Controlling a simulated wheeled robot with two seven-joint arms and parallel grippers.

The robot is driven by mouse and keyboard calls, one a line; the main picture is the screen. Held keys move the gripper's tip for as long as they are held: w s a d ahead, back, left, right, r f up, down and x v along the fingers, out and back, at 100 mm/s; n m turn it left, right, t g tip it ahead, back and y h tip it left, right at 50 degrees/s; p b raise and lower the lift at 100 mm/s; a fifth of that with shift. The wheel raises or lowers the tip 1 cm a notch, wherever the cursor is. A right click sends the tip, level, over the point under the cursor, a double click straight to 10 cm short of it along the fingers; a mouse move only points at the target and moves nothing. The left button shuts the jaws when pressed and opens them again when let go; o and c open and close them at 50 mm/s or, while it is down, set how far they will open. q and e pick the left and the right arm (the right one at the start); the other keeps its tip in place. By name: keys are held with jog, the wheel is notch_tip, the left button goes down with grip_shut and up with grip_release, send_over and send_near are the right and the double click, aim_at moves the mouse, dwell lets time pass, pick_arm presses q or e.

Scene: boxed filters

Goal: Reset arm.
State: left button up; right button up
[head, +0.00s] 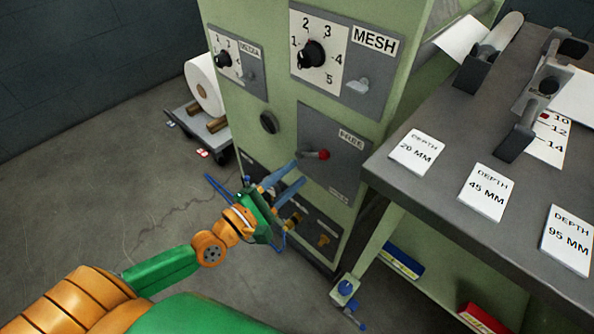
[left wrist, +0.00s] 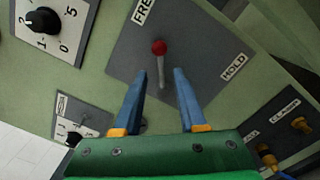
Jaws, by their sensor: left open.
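My left gripper (head: 299,172) is open in front of the green machine's lever panel. In the left wrist view its two blue fingers (left wrist: 160,74) stand apart, with the grey stem of the lever (left wrist: 161,68) showing between the tips. The lever ends in a red knob (head: 324,154), which lies just beyond the fingertips. No contact with the fingers is clear. My left arm reaches in from the lower left, bent at the wrist. My right gripper is not seen.
The MESH dial (head: 312,54) and a smaller dial (head: 222,59) sit above the lever. A grey bench (head: 430,190) with DEPTH cards (head: 417,152) juts out at right. A cart with a white roll (head: 203,88) stands behind. The floor at left is clear.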

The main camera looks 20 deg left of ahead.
pick_arm(q)
jog(key=s+a+f+m+g+y, duration=0.2)
jog(key=s+f+m+g, duration=0.15)
jog(key=f, duration=0.65)
jog(key=s+a+f+m+g+y, duration=0.25)
jog(key=f+m, duration=0.25)
jog(key=f, duration=0.5)
jog(key=s+a+f+m+g+y, duration=0.15)
jog(key=s+f+m, duration=0.3)
jog(key=f, duration=0.45)
jog(key=s+d+f+m+g, duration=0.2)
jog(key=s+f+m+g, duration=0.3)
jog(key=s, duration=0.5)
jog(key=s+d+f+m+g, duration=0.25)
jog(key=s+f+m, duration=0.3)
jog(key=s, duration=0.55)
notch_tip(320, 180, up, 13)
jog(key=g+p, duration=0.1)
jog(key=p, duration=1.3)
jog(key=shift+s+a+r+y, duration=0.2)
jog(key=shift+s+a+y, duration=0.1)
jog(key=shift+s+a, duration=0.1)
